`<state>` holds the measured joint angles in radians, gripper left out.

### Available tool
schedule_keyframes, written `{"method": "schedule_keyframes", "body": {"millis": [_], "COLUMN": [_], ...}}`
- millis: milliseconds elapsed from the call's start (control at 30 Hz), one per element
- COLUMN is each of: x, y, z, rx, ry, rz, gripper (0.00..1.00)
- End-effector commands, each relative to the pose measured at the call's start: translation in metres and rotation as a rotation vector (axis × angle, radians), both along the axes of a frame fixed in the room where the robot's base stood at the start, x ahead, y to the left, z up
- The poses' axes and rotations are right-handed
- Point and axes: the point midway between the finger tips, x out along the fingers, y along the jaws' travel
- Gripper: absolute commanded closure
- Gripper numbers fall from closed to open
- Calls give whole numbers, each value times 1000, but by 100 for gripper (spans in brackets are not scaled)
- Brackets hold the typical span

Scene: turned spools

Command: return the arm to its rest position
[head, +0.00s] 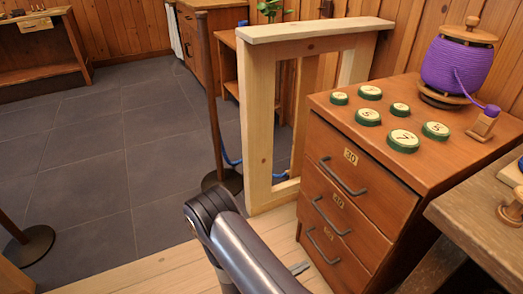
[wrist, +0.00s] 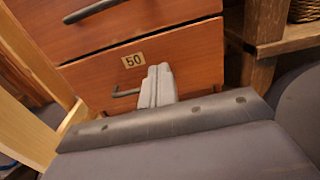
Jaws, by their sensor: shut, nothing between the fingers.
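My arm (head: 245,255) reaches up from the bottom edge of the head view and bends at a dark joint. My gripper (wrist: 158,72) shows in the wrist view with its two grey fingers together and nothing between them. It points at the front of a wooden drawer cabinet (head: 352,190), near the drawer labelled 50 (wrist: 195,75). The fingers overlap the right end of that drawer's dark handle (wrist: 124,94) in the picture; I cannot tell whether they touch it. The drawers look shut.
Several green-rimmed discs (head: 404,141) and a purple spool (head: 457,66) sit on the cabinet. A pale wooden frame (head: 259,130) stands left of it. A workbench (head: 480,215) is at the right. A dark post (head: 211,90) stands behind my arm. Grey tiled floor (head: 100,150) lies open at left.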

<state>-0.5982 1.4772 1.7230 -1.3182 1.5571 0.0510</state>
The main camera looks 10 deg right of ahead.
Motion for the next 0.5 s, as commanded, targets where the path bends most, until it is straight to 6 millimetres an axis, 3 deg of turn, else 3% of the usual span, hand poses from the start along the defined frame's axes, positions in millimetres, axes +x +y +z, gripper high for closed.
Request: {"method": "schedule_keyframes", "body": {"millis": [267, 500], "x": [2, 11], "y": [-6, -34], "z": [-1, -2], "rx": [0, 0], "ry": [0, -1], "rz": [-3, -6], "gripper": [100, 100]}}
